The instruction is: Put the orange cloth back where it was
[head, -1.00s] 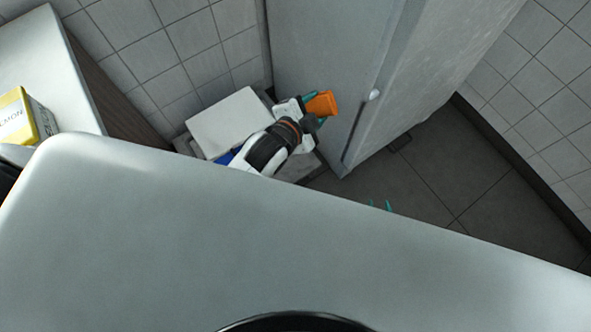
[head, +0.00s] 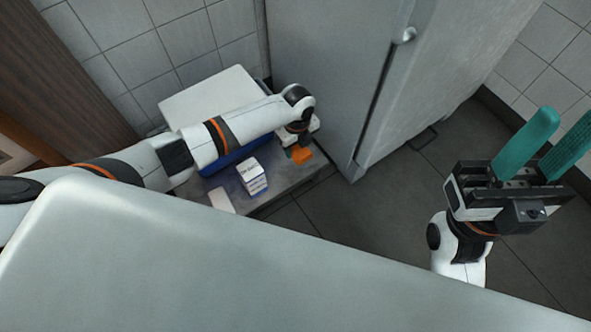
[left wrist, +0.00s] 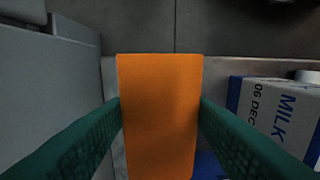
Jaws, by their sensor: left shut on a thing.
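The orange cloth (head: 302,155) is a small flat piece under my left gripper (head: 299,146), over the right end of a low grey surface (head: 285,180) beside a tall grey cabinet. In the left wrist view the cloth (left wrist: 160,115) stands between the two teal fingers (left wrist: 160,122), which press on its sides. My left gripper is shut on it. I cannot tell whether the cloth touches the surface. My right gripper (head: 550,140) is raised at the right, its teal fingers apart and empty.
A white-topped blue box (head: 210,95) is behind my left arm. The tall cabinet (head: 330,70) stands to the right. A pale counter (head: 200,270) fills the foreground.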

